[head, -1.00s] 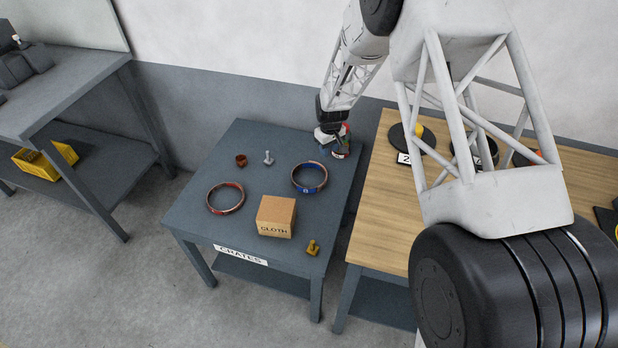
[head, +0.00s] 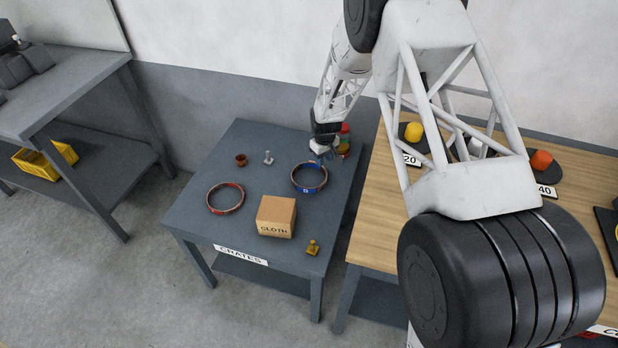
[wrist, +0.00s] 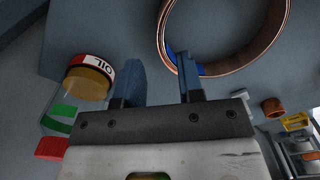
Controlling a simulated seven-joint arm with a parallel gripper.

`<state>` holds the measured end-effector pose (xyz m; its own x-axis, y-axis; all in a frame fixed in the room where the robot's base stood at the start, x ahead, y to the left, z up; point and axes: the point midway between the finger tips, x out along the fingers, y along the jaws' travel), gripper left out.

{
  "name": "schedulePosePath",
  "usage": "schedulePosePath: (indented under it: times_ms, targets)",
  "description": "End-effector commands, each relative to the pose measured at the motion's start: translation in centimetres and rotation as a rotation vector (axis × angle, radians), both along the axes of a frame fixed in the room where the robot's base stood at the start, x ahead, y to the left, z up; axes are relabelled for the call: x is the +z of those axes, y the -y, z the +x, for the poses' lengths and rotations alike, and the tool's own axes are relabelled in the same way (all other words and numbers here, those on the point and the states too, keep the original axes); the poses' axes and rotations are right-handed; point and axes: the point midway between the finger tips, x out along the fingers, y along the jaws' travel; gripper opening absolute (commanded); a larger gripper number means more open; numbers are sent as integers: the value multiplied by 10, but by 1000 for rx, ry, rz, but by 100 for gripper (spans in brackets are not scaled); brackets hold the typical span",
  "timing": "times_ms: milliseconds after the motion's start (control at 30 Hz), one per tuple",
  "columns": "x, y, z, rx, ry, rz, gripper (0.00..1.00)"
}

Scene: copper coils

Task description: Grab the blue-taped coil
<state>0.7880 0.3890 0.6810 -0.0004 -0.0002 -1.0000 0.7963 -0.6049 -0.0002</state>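My gripper (head: 322,148) is at the coil's far edge. A second coil with red tape (head: 225,198) lies to the left.
A jar labelled OIL (wrist: 90,78) is close to my left finger. A cardboard CLOTH box (head: 276,216), a brass piece (head: 313,247), a rust-coloured cup (head: 241,160) and a grey bolt-like piece (head: 268,158) share the table (head: 190,225). A wooden table (head: 375,210) adjoins at right.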

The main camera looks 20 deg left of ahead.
Motion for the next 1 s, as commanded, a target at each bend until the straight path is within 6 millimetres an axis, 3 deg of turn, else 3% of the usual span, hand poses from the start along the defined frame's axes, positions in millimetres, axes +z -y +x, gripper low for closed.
schedulePosePath:
  times_ms: [467,1000]
  targets:
    - [-6,0,0,0,0,0,35]
    - [-52,-2,-1,0,0,0,35]
